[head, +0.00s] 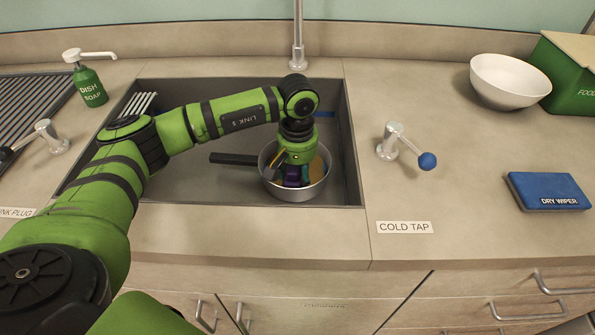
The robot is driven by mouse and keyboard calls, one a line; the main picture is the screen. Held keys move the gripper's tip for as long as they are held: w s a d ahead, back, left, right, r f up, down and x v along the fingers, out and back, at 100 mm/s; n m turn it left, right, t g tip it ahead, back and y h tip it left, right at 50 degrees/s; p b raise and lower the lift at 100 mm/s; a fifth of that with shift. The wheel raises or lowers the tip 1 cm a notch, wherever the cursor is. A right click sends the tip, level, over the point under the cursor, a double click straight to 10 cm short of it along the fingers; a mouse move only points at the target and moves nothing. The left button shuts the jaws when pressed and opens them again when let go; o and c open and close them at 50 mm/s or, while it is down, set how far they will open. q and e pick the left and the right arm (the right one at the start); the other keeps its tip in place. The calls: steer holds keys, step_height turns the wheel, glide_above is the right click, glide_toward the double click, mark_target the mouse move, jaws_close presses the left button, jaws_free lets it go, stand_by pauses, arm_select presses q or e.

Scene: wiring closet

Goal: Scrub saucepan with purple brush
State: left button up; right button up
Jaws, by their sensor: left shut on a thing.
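The saucepan (296,191) is a grey metal pan standing in the sink, with its black handle (234,159) pointing left. My left gripper (294,172) reaches down into the pan from above and is shut on the purple brush (292,178). Only a small purple part of the brush shows between the fingers, low inside the pan. Whether the brush touches the pan's bottom is hidden by the gripper. A yellow-brown patch (318,167) shows on the inside of the pan at the right. My right gripper is not in view.
The sink (215,190) has free room left of the pan. A faucet (298,45) rises behind it. The cold tap (400,143), a blue dry wiper (547,190), a white bowl (508,82) and a green box (572,75) are right; dish soap (90,85) stands left.

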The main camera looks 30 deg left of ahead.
arm_select(q)
steer(key=shift+f, duration=0.15)
steer(key=shift+w+a+b, duration=0.25)
steer(key=shift+w+b, duration=0.3)
steer(key=shift+w, duration=0.1)
steer(key=shift+w+a, duration=0.15)
steer(key=shift+w, duration=0.2)
steer(key=shift+s, duration=0.1)
steer(key=shift+s+d, duration=0.8)
steer(key=shift+w, duration=0.15)
